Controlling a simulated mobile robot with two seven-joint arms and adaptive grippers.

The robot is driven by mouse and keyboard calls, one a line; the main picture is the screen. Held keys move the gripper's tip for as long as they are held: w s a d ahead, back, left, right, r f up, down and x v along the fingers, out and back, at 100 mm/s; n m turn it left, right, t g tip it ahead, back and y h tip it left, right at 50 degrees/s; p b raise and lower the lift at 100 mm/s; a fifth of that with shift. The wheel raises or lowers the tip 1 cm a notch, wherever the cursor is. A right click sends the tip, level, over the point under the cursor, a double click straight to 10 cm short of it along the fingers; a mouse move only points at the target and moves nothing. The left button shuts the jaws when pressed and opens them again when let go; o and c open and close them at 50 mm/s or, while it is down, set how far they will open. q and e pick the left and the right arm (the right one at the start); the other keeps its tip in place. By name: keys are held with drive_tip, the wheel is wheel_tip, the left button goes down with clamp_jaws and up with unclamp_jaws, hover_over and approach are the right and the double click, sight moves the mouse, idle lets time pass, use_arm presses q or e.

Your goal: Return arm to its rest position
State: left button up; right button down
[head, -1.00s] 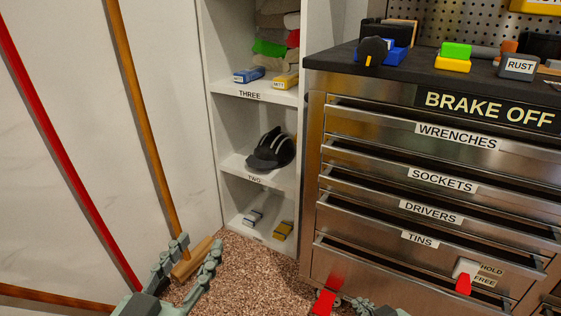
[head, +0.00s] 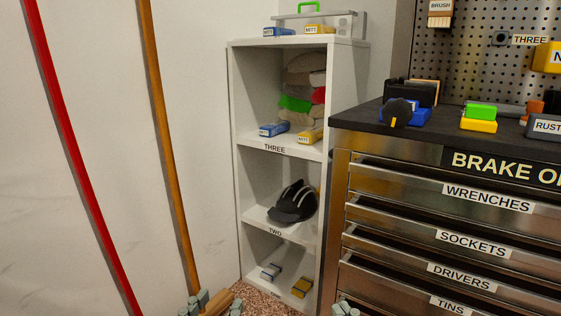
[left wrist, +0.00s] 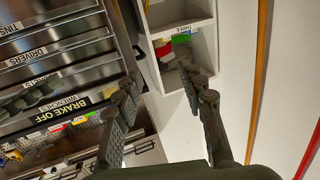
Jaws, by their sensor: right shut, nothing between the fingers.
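My left gripper (head: 215,303) shows only by its grey-green fingertips at the bottom edge of the head view. In the left wrist view its two fingers (left wrist: 160,80) stand well apart with nothing between them. The gripper is open and empty. The tip of my right gripper (head: 345,309) just shows at the bottom edge of the head view, in front of the toolchest. It is shut and empty. The rest of both arms is out of the head view.
A steel toolchest (head: 340,215) with labelled drawers stands at right. A white shelf unit (head: 240,170) holds cloths, a cap (head: 293,203) and small boxes. A red pole (head: 75,150) and a brown pole (head: 165,140) lean on the left wall. Little floor shows.

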use_arm(q)
drive_tip(key=s+a+f+g+y+p, duration=0.1)
drive_tip(key=a+f+g+y+p, duration=0.2)
drive_tip(key=f, duration=0.5)
drive_tip(key=a+f+g+y+p, duration=0.1)
drive_tip(key=a+f+g+p, duration=0.25)
drive_tip(key=f, duration=0.45)
use_arm(e)
drive_tip(key=d+f+m+g+h, duration=0.1)
drive_tip(key=d+f+g+h, duration=0.2)
drive_tip(key=f, duration=0.4)
drive_tip(key=d+f+m+g+h, duration=0.1)
drive_tip(key=d+f+g+h, duration=0.2)
drive_tip(key=f, duration=0.5)
use_arm(q)
drive_tip(key=s+a+f+n+g+y+p, duration=0.2)
drive_tip(key=s+a+f+g+p, duration=0.1)
drive_tip(key=s+a+f+g, duration=0.4)
drive_tip(key=s+a+f, duration=0.3)
drive_tip(key=s+f, duration=0.1)
drive_tip(key=shift+s+a+y, duration=0.2)
drive_tip(key=shift+a+y, duration=0.05)
drive_tip(key=shift+y, duration=0.05)
drive_tip(key=shift+c, duration=0.4)
use_arm(e)
drive_tip(key=s+d+f+m+g+h, duration=0.1)
drive_tip(key=s+d+f+g, duration=0.6)
drive_tip(key=s+d+f, duration=0.4)
drive_tip(key=shift+s+m, duration=0.3)
drive_tip(key=shift+s, duration=0.05)
